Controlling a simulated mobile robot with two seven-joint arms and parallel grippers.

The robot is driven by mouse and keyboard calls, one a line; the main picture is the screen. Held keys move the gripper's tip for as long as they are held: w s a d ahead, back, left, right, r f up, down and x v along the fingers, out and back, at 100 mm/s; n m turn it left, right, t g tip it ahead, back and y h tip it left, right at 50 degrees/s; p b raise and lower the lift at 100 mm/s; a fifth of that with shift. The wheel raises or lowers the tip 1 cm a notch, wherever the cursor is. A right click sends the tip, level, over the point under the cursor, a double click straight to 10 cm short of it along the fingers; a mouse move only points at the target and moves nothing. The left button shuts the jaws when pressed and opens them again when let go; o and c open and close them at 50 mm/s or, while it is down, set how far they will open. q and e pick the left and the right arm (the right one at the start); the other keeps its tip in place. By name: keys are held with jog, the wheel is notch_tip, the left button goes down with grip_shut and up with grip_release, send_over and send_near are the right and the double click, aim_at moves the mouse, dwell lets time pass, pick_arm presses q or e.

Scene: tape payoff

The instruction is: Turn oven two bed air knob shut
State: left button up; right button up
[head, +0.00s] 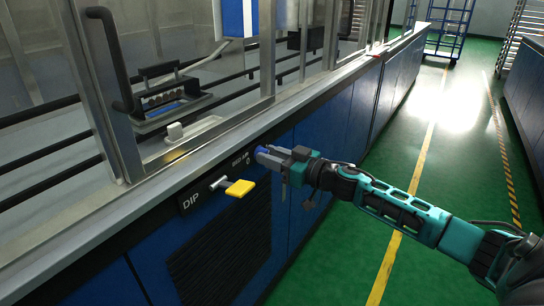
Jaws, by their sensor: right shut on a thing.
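My right gripper (274,159) reaches in from the right and is shut on a small blue knob (261,150) on the machine's front panel. The jaws hide much of the knob, so its turned position cannot be told. A small dark label with pale letters (240,160) sits just left of the knob; the letters are too small to read surely. My left gripper is not in view.
A yellow handle (240,188) sticks out left of my gripper, beside a black plate marked DIP (191,202). A metal ledge (215,147) runs above the blue panels. Green floor (340,245) with a yellow line lies open to the right. A blue rack (449,28) stands far off.

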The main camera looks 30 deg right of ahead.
jog(key=shift+a+f+n+p, duration=0.1)
jog(key=shift+n+p, duration=0.5)
jog(key=shift+n, duration=3.85)
jog(key=shift+a+f+n+p, duration=0.1)
jog(key=shift+n+p, duration=0.45)
jog(key=shift+n, duration=3.9)
jog(key=shift+d, duration=0.1)
jog(key=o, duration=1)
jog(key=shift+o, duration=0.2)
